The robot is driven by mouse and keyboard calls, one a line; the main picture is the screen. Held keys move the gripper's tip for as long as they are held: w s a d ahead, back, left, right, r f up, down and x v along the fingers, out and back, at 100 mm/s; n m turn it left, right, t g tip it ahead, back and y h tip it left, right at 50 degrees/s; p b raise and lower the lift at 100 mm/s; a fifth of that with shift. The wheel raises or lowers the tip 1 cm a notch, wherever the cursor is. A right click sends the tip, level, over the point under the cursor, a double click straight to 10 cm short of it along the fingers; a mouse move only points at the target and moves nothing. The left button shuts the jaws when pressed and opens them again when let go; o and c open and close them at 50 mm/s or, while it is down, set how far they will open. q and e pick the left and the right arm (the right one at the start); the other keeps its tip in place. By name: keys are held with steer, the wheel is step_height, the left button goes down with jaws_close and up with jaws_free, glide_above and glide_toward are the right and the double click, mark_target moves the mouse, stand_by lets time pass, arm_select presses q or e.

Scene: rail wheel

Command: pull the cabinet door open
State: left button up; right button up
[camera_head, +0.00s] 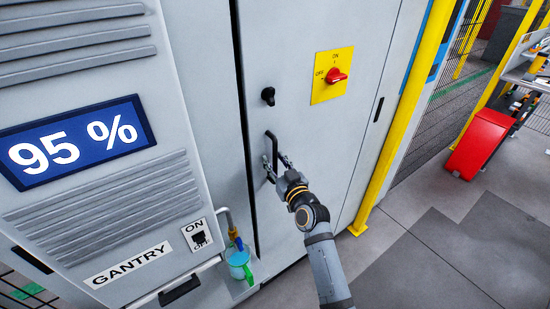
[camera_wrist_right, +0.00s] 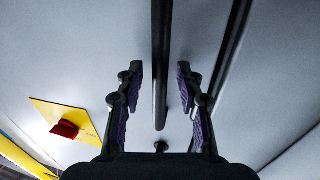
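The cabinet door (camera_head: 300,120) is a tall pale grey panel that looks shut, with a dark gap along its left edge. Its black bar handle (camera_head: 270,148) stands upright near that edge. My right gripper (camera_head: 276,166) is at the lower part of the handle. In the right wrist view, the handle (camera_wrist_right: 162,60) runs between the two fingers of the right gripper (camera_wrist_right: 160,85), with space on both sides. The gripper is open and not closed on the handle. My left gripper is not in view.
A black knob (camera_head: 268,96) and a red switch on a yellow plate (camera_head: 331,76) are above the handle. A grey gantry cabinet (camera_head: 120,210) stands at left. A yellow post (camera_head: 400,120) stands at right, with open floor (camera_head: 430,255) beyond it.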

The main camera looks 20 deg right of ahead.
steer(key=shift+w, duration=0.2)
steer(key=shift+c, duration=0.3)
jaws_close()
